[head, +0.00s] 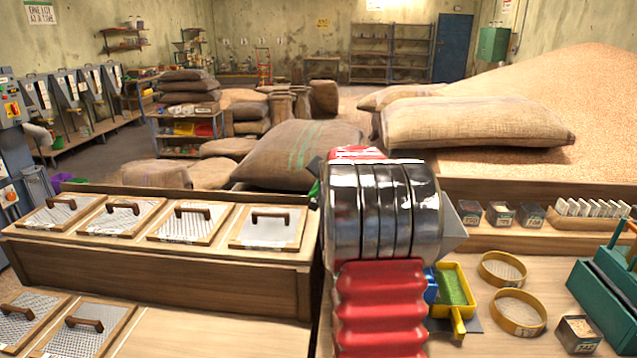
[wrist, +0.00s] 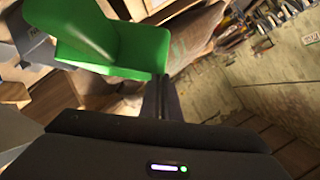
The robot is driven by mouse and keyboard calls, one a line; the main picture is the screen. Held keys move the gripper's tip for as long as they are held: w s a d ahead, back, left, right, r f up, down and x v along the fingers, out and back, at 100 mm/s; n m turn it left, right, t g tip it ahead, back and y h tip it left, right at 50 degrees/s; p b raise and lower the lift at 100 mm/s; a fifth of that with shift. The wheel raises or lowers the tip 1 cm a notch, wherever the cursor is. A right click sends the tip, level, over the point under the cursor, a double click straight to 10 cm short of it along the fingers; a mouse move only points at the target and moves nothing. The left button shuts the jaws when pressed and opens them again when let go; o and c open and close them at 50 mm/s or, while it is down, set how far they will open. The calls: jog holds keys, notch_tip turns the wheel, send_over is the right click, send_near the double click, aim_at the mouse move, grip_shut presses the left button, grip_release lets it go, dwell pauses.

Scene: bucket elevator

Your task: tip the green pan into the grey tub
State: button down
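The green pan (wrist: 112,48) fills the upper left of the wrist view, tilted, its edge at the fingertips of my gripper (wrist: 163,85). The dark fingers are close together and look shut on the pan's edge. In the head view my arm hides the gripper and nearly all of the pan; only a sliver of green (head: 315,188) shows at the arm's left side. I cannot make out what the pan holds. I cannot identify the grey tub for certain; a grey shape with a label (wrist: 32,45) shows at the left of the wrist view.
Several mesh-topped lids with handles (head: 190,223) lie on the wooden bench at left. At right are a yellow tray with green inside (head: 470,287), round sieves (head: 518,312), small labelled boxes (head: 500,214) and a teal device (head: 605,285). Sacks (head: 300,152) and a grain heap (head: 590,110) lie behind.

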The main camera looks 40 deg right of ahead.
jog(key=shift+s+d+r+m+t+y, duration=0.35)
jog(key=shift+s+d+r+m+t, duration=0.95)
jog(key=shift+s+d+m, duration=1.35)
jog(key=shift+s+d+r+m+t+y, duration=0.35)
jog(key=shift+s+d+r+m+t, duration=0.3)
jog(key=shift+s+d+m+t, duration=1.9)
jog(key=w+a+f+n+g, duration=0.1)
jog(key=w+a+n+g, duration=0.1)
jog(key=w+a+n, duration=0.1)
jog(key=w+a+f+n+g, duration=0.1)
jog(key=w+a+n+g, duration=0.2)
jog(key=w+a+f+n+g+h, duration=0.1)
jog(key=w+a+n+g, duration=0.1)
jog(key=w+a+n, duration=0.1)
jog(key=shift+w+a+n, duration=0.3)
jog(key=shift+w+a, duration=0.1)
jog(key=shift+a, duration=0.2)
jog(key=shift+r, duration=0.3)
jog(key=shift+r, duration=1.15)
